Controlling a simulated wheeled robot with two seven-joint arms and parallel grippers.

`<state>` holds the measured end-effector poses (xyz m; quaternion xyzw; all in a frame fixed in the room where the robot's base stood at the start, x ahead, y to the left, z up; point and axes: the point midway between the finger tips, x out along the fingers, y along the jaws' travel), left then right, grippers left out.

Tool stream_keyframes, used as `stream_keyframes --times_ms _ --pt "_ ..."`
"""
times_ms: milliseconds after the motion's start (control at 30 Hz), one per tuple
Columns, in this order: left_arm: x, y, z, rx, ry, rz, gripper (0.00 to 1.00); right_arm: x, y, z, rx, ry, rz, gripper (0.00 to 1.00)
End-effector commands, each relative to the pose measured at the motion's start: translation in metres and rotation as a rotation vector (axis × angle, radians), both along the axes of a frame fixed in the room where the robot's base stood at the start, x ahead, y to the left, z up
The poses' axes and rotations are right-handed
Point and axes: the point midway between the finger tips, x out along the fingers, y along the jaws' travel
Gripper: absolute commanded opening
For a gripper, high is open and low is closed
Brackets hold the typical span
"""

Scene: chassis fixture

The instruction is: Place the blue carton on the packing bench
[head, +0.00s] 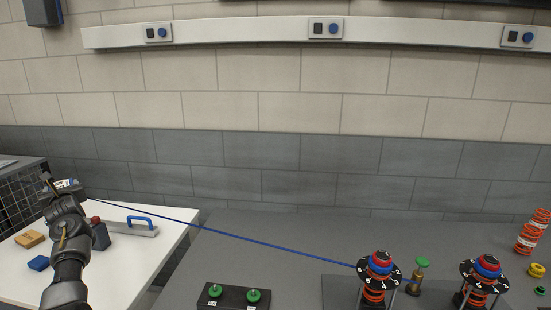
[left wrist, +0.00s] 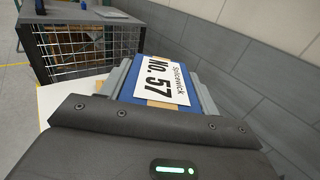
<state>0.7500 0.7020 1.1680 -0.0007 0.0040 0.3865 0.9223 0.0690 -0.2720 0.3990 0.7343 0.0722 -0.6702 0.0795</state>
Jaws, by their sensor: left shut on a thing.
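The blue carton (left wrist: 178,74) with a white label reading "No. 57" sits between the grey jaws of my left gripper (left wrist: 165,88) in the left wrist view. In the head view my left gripper (head: 64,189) is at the far left, above the back of a white bench (head: 165,252). It is shut on the carton, of which only a small white and blue part shows there. The carton's underside is hidden, and I cannot tell its height above the bench. My right gripper is not in view.
A wire cage (head: 18,198) stands at the left. An orange block (head: 30,239), a blue block (head: 38,263) and a blue-handled tool (head: 140,224) lie on the white bench. A thin blue line (head: 250,240) runs toward a spring stack (head: 376,275) on the grey bench.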

Motion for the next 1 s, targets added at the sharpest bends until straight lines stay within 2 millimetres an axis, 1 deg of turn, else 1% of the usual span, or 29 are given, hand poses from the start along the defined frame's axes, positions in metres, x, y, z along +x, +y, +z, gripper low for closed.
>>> stream_keyframes --times_ms 33,200,400,500,533,767,867,967,1000 --pt "-0.008 0.007 -0.015 0.006 0.004 0.006 0.32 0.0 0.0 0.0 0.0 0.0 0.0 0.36" --pt "-0.031 0.016 -0.052 0.002 -0.002 0.032 0.32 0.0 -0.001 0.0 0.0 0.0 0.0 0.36" --pt "-0.052 0.016 -0.083 0.001 -0.005 0.067 0.32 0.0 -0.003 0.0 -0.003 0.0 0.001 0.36" --pt "-0.061 0.013 -0.096 0.0 -0.006 0.084 0.32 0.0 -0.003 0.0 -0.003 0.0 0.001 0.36" --pt "-0.061 0.01 -0.096 0.001 -0.008 0.083 0.32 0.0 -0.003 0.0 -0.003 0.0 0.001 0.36" --pt "-0.044 -0.03 -0.092 0.001 -0.009 0.013 0.32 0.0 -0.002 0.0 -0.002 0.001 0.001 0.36" --pt "-0.037 -0.056 -0.09 0.001 -0.009 -0.029 0.32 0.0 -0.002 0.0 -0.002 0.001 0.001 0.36" --pt "-0.03 -0.088 -0.089 0.0 -0.01 -0.083 0.32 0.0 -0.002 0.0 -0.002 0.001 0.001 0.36" --pt "-0.028 -0.104 -0.089 0.0 -0.01 -0.109 0.32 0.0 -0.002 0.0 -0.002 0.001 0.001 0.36"
